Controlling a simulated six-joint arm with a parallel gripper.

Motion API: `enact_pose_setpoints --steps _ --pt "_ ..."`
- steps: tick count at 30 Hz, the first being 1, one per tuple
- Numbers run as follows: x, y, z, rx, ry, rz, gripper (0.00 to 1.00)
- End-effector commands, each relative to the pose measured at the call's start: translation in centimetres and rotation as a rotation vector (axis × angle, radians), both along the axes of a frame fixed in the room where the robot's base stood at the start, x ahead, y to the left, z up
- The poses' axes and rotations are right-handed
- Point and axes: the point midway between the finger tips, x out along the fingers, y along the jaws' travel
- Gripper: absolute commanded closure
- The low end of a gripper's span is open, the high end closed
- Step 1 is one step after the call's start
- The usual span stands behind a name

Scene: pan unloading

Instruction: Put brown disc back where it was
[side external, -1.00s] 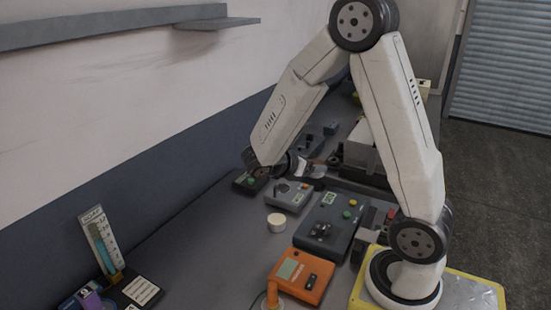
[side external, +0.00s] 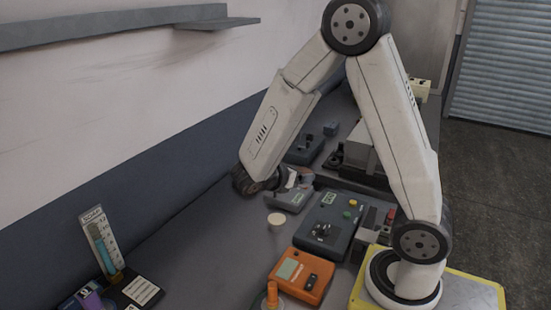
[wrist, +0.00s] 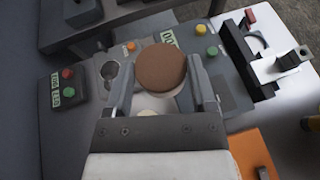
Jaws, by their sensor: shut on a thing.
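The brown disc (wrist: 160,69) is held between the two fingers of my gripper (wrist: 163,72) in the wrist view. Its round brown top faces the camera. The gripper is shut on it, above a light grey device (wrist: 108,82) with a round feature on its top, left of the disc. In the side view my gripper (side external: 292,181) is over the light grey device (side external: 288,202), and I cannot make out the disc there. The gap below the disc cannot be judged.
A cream cylinder (side external: 276,221) stands on the grey bench (side external: 205,235) near the light grey device. A dark box with buttons (side external: 327,226) and an orange meter (side external: 303,275) stand close by. Bench toward the wall is clear.

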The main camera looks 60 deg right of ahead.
Motion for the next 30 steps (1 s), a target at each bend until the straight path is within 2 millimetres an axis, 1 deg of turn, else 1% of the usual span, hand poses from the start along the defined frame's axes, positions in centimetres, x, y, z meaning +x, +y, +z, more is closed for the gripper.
enact_pose_setpoints --steps 1,6,12,16,23,26,30 --pt "0.3 0.9 -0.2 -0.001 0.001 0.034 1.00" --pt "1.0 3.6 -0.9 0.000 0.000 0.135 1.00" --pt "1.3 5.7 -1.5 0.000 0.000 0.217 1.00" --pt "1.4 6.3 -1.6 0.001 0.000 0.238 1.00" --pt "1.5 6.4 -1.7 0.001 0.000 0.241 1.00" --pt "1.9 6.3 -1.9 0.001 0.000 0.240 1.00" --pt "3.1 6.0 -2.5 0.001 0.000 0.240 1.00"
